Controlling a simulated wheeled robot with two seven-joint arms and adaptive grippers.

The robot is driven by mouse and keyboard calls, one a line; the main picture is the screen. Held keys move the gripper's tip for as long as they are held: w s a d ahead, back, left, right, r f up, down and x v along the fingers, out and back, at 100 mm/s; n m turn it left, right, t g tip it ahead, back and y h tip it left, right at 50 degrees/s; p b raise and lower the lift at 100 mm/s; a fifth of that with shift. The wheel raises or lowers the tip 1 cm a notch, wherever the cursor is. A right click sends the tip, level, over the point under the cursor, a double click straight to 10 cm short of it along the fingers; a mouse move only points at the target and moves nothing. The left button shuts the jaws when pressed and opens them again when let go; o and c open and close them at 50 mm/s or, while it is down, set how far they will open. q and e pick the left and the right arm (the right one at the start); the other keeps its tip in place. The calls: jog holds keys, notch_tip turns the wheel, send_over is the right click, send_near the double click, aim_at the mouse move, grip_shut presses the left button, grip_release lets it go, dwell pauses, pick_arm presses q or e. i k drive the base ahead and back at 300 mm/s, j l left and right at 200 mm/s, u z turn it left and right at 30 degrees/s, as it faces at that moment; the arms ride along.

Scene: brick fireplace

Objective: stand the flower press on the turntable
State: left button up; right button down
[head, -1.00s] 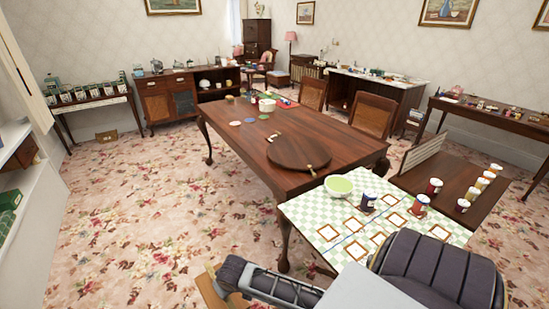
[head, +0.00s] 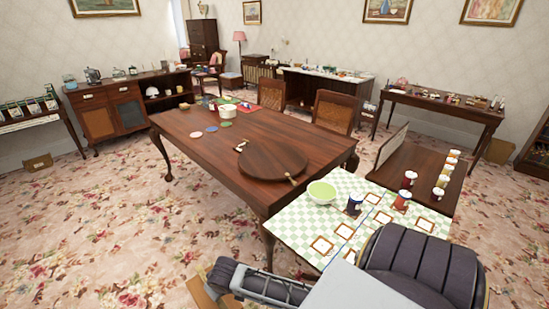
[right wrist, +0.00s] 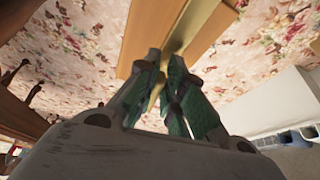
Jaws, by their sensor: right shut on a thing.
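The turntable (head: 273,164) is a round dark wooden disc lying flat on the long table, with small light-coloured items at its left and front edges. My right gripper (right wrist: 165,68) is shut on a pale wooden piece, which I take to be the flower press (right wrist: 141,38). It shows as light boards with a yellowish strip between the fingers, held above the carpet. In the head view a tan corner of it (head: 203,292) shows at the bottom, beside my arm and well short of the turntable. The rest is hidden by my arm. My left gripper is out of view.
The long table (head: 215,150) also carries a white pot (head: 228,106) and coloured discs. A checkered surface (head: 300,222) in front holds a green bowl (head: 321,192) and several jars. Chairs (head: 334,110) stand behind the table. Carpet (head: 100,220) is clear at left.

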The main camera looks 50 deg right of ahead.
aim_at(270, 161)
jog(key=i+z, duration=0.1)
jog(key=i, duration=0.9)
jog(key=i+u, duration=0.15)
jog(key=i, duration=0.85)
jog(key=i+u, duration=0.15)
jog(key=i, duration=0.35)
jog(key=i+l+u, duration=0.2)
jog(key=i, duration=0.3)
jog(key=i+u, duration=0.2)
jog(key=i, duration=0.7)
